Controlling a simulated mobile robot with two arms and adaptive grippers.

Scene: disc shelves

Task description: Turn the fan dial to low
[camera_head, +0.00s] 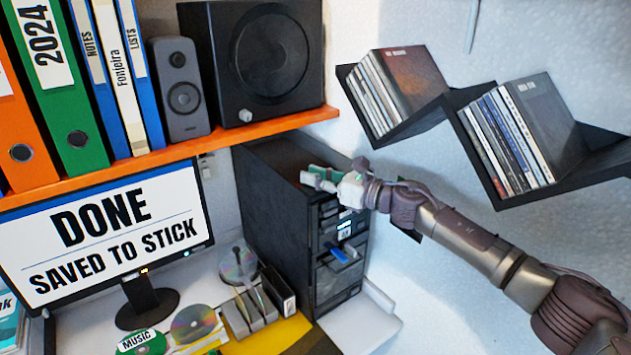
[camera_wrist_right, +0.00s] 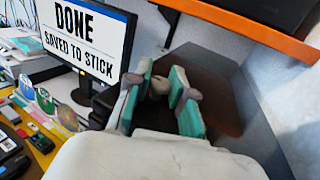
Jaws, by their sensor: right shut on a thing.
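My right gripper (camera_head: 317,178) is at the upper front of the black computer tower (camera_head: 275,205). In the right wrist view, its two teal fingers (camera_wrist_right: 162,92) stand on either side of a small pale rounded knob (camera_wrist_right: 159,85), which looks like the fan dial. The gripper is shut on this knob. The knob's markings and setting cannot be read, and the gripper hides it in the head view. My left gripper is not in view.
An orange shelf (camera_head: 180,153) above holds binders, a small speaker (camera_head: 180,88) and a large black box (camera_head: 265,60) with a round front. Black zigzag shelves (camera_head: 590,160) with disc cases hang at the right. A monitor (camera_head: 105,225) stands left of the tower.

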